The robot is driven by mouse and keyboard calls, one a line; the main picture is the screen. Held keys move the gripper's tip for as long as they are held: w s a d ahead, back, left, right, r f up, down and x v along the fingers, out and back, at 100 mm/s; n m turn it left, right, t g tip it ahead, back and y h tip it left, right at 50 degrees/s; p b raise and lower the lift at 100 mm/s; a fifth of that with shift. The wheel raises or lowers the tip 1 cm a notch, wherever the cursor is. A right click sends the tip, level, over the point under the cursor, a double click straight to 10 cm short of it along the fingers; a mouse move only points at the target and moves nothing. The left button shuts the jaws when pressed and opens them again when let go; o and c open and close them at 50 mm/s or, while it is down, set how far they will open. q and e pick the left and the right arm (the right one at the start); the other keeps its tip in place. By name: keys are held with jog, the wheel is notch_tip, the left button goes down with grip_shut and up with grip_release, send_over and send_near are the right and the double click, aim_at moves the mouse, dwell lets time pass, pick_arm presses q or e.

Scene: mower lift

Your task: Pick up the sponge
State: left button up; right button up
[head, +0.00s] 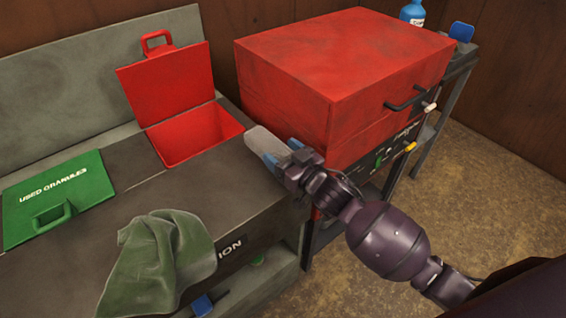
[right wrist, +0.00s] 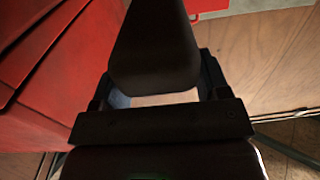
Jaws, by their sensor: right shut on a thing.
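My right gripper (head: 283,158) reaches in from the right and is shut on a grey block, which I take to be the sponge (head: 262,141). It holds the block between blue-tipped fingers, near the right edge of the open red bin and the front left of the red cabinet. In the right wrist view the sponge (right wrist: 155,50) looks dark and sticks out from between the fingers. Its gripped end is partly hidden. I cannot make out my left gripper.
The red bin (head: 195,135) stands open with its lid (head: 165,85) raised. A green lid (head: 60,197) marked "USED GRANULES" is shut. A green cloth (head: 160,262) drapes over the bench's front edge. The red cabinet (head: 340,70) stands close to my right gripper.

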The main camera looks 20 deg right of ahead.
pick_arm(q)
jog(key=p, duration=0.1)
jog(key=s+r+p, duration=0.1)
jog(key=p, duration=0.1)
jog(key=shift+s+a+r, duration=0.2)
jog(key=shift+s+r, duration=0.05)
pick_arm(e)
notch_tip(320, 180, up, 15)
jog(key=shift+r, duration=0.2)
pick_arm(q)
jog(key=shift+w+r, duration=0.3)
jog(key=shift+w, duration=0.1)
jog(key=shift+s+f, duration=0.15)
jog(key=shift+s, duration=0.05)
jog(key=shift+w, duration=0.15)
pick_arm(e)
jog(key=s+d+f+m+t+h, duration=0.1)
jog(key=s+d+f+m+h, duration=0.3)
jog(key=s, duration=0.6)
jog(key=shift+s+f+h, duration=0.3)
jog(key=shift+f+h, duration=1.1)
jog(key=shift+f, duration=0.35)
pick_arm(q)
jog(key=shift+s, duration=0.2)
